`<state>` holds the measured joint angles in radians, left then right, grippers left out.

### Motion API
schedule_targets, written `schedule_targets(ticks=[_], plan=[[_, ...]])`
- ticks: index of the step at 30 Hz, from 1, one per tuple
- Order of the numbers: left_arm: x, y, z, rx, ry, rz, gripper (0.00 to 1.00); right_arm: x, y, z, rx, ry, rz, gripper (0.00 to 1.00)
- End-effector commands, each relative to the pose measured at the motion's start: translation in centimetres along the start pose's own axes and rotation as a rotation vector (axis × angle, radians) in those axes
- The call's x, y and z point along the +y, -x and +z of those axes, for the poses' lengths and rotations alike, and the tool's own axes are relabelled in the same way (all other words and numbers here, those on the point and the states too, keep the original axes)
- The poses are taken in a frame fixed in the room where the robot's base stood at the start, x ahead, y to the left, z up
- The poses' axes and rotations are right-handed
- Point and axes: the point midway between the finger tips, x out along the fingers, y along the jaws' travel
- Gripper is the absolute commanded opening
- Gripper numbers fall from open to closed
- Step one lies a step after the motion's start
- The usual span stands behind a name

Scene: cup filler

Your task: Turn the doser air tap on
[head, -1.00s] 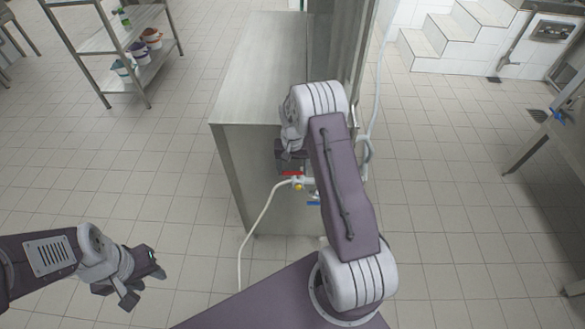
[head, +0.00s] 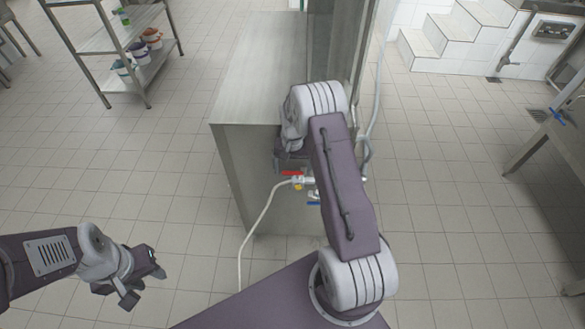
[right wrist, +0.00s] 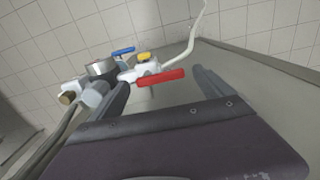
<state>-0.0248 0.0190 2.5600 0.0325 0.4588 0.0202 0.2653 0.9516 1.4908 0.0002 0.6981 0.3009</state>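A small valve group sits on the end of the steel machine. It has a red lever (head: 293,173), a yellow knob (head: 298,186) and a blue lever (head: 314,203). The frames do not label which one is the doser air tap. In the right wrist view the red lever (right wrist: 162,77) lies crosswise between the spread fingertips of my right gripper (right wrist: 160,86), with no clear grip on it. The yellow knob (right wrist: 144,56) and blue lever (right wrist: 123,51) are just beyond. In the head view my right arm partly hides its gripper. My left gripper (head: 146,281) is open and empty over the floor.
The steel machine (head: 258,75) fills the space behind the valves. A pale hose (head: 252,228) runs from the valves to the floor. A shelf with pots (head: 130,65) stands back left, and a steel table (head: 550,130) at right. The left floor is clear.

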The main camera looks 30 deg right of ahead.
Motion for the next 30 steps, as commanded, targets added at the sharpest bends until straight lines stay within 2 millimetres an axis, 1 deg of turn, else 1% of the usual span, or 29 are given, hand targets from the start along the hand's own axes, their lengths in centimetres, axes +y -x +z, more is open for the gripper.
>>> schedule_targets(ticks=[2,4,9,12,15,19,30], plan=[[0.0,0.0,0.0,0.000,0.000,0.000,0.36,0.0,0.3,0.0,0.000,0.000,0.000,0.91],[0.0,0.0,0.0,0.000,0.000,0.000,0.36,0.0,1.3,-0.1,0.003,0.001,-0.001,0.91],[0.0,0.1,0.0,0.000,0.000,0.000,0.36,0.0,5.2,-0.1,0.004,0.000,-0.001,0.91],[0.0,0.2,0.0,0.000,0.000,0.000,0.36,0.0,7.2,-0.1,0.005,0.000,-0.001,0.91],[0.0,0.2,0.0,0.000,0.000,0.000,0.36,0.0,8.5,-0.1,0.003,0.000,-0.001,0.91],[0.0,0.2,0.0,0.000,0.000,0.000,0.36,0.0,9.1,0.0,0.001,0.000,0.000,0.91],[0.0,0.2,0.0,0.000,0.000,0.000,0.36,0.0,9.1,0.0,0.000,0.000,0.000,0.91]])
